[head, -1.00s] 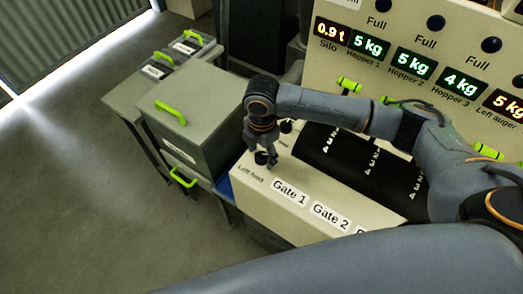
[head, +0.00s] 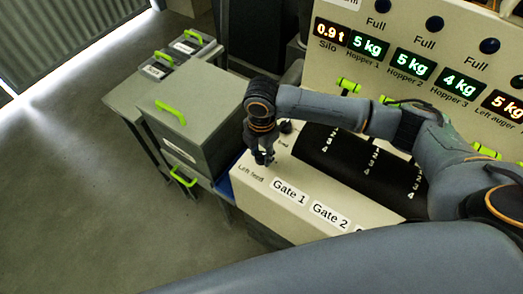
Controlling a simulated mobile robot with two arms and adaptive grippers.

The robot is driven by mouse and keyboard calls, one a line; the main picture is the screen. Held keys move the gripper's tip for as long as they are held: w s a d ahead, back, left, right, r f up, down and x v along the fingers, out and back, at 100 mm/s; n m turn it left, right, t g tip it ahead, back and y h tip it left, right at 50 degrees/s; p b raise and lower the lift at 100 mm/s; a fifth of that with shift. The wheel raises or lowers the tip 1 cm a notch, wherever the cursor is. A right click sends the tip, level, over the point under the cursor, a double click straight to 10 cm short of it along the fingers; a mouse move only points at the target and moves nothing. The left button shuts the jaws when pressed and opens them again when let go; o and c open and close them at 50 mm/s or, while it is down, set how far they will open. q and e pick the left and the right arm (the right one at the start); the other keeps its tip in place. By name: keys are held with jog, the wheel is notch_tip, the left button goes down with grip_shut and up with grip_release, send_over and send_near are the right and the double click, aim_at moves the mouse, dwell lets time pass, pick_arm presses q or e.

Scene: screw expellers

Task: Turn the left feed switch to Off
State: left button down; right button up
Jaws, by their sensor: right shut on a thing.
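The control panel (head: 309,221) is a cream box with a sloped top. The "Left feed" label (head: 251,175) is at its left end, and the left feed switch, a small dark knob, is just above the label. My right gripper (head: 264,159) points down over this switch and is shut on it. The fingers hide most of the knob, so I cannot tell which way it is turned. My left gripper is not in view.
Labels Gate 1 (head: 290,192) and Gate 2 (head: 330,215) lie along the panel's front. Black gate slots with green handles (head: 348,85) stand behind. A grey box (head: 203,120) with green handles is close on the left. Open floor lies further left.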

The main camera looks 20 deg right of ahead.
jog(key=shift+r+n+p, duration=0.15)
jog(key=shift+n+p, duration=0.6)
jog(key=shift+n, duration=0.45)
jog(key=n+p, duration=0.1)
jog(key=n, duration=0.1)
jog(key=shift+n, duration=0.4)
jog(key=n+p, duration=0.1)
jog(key=n, duration=0.1)
jog(key=shift+n, duration=0.3)
jog(key=shift+n+p, duration=0.3)
jog(key=shift+n, duration=1.3)
jog(key=shift+f, duration=0.2)
jog(key=o, duration=1.2)
jog(key=shift+r, duration=0.15)
